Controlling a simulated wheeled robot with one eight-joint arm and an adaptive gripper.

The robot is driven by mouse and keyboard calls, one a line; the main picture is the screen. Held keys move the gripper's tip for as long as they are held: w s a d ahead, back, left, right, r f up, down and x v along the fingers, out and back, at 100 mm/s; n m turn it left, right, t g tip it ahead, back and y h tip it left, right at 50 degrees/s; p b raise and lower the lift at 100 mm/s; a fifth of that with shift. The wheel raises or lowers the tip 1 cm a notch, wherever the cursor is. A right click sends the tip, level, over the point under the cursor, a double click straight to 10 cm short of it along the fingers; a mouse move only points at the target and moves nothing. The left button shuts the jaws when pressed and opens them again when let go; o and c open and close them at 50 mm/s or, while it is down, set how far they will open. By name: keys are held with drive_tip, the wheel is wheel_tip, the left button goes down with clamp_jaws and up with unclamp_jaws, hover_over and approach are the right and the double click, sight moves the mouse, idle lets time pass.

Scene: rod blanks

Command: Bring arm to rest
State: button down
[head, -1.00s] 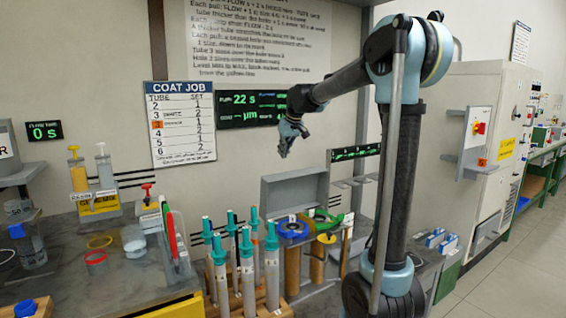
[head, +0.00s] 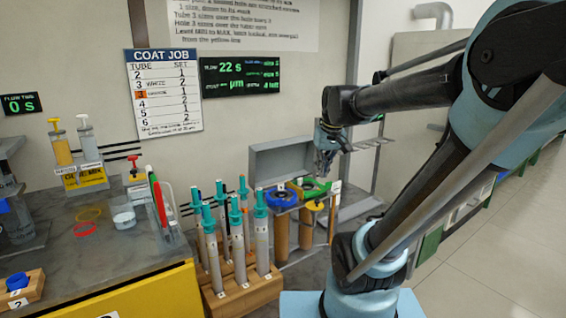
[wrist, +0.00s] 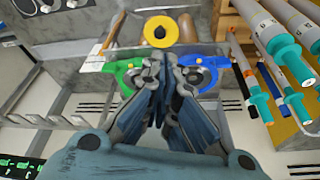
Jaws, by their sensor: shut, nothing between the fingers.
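My gripper (head: 326,167) hangs from my bent arm in the head view, above and a little to the right of the blue and green ring pieces. In the wrist view my gripper (wrist: 163,75) has its fingers together with nothing between them. Beyond the fingertips are a yellow disc (wrist: 162,31) with a dark centre, a green piece (wrist: 122,78) to the left and a blue piece (wrist: 205,78) to the right. I cannot tell how far the fingertips are from them.
A wooden rack (head: 243,292) holds several grey tubes with teal tops, left of my gripper. An open grey box (head: 280,160) stands behind the rings. A grey bench (head: 110,265) carries bottles and coloured rings. A wall sign (head: 163,90) and display (head: 240,77) are behind.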

drive_tip(key=s+d+f+m+g+h, duration=0.1)
drive_tip(key=s+d+f, duration=0.5)
drive_tip(key=s+f, duration=0.8)
drive_tip(key=shift+s+m, duration=0.8)
drive_tip(key=shift+s, duration=0.4)
drive_tip(key=shift+w+a+f, duration=0.1)
drive_tip(key=shift+w+f, duration=0.1)
drive_tip(key=shift+w, duration=0.3)
